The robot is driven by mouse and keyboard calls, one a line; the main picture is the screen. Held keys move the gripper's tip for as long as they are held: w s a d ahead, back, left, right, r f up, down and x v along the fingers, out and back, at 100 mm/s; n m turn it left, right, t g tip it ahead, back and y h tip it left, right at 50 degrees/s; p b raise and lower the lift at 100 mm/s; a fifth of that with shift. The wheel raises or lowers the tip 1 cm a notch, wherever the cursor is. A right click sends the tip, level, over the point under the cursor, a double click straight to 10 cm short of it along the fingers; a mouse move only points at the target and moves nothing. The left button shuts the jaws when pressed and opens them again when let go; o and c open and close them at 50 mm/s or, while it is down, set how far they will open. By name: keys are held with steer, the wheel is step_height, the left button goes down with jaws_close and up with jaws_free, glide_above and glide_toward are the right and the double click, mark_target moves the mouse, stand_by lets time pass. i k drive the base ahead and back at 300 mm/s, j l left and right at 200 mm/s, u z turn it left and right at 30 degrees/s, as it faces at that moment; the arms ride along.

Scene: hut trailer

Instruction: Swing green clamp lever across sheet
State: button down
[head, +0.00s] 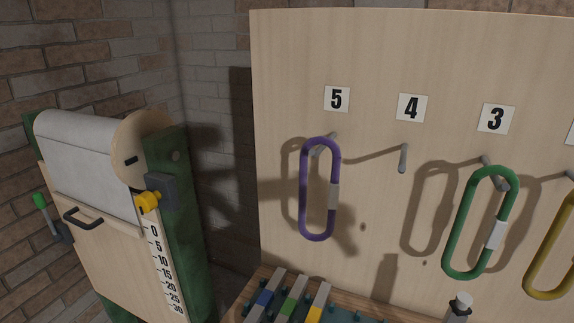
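The green clamp lever (40,201) is at the left edge of the roll stand, in the head view. Its green grip points up from a dark grey bracket (63,234). The pale grey sheet (82,165) comes off a roll at the top of the stand and hangs down the front. The lever is beside the sheet's left edge, not across it. A yellow knob (150,202) on a dark block sits to the right of the sheet. My gripper is not in view.
On the right, a wooden panel (380,50) carries purple (306,190), green (452,225) and yellow (548,258) carabiners on pegs. Coloured bars (290,300) lie on the bench below.

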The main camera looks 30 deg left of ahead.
mark_target(38, 197)
steer(key=u, duration=2.8)
steer(key=i+j+z, duration=0.2)
steer(key=i+j, duration=2.2)
steer(key=j, duration=0.1)
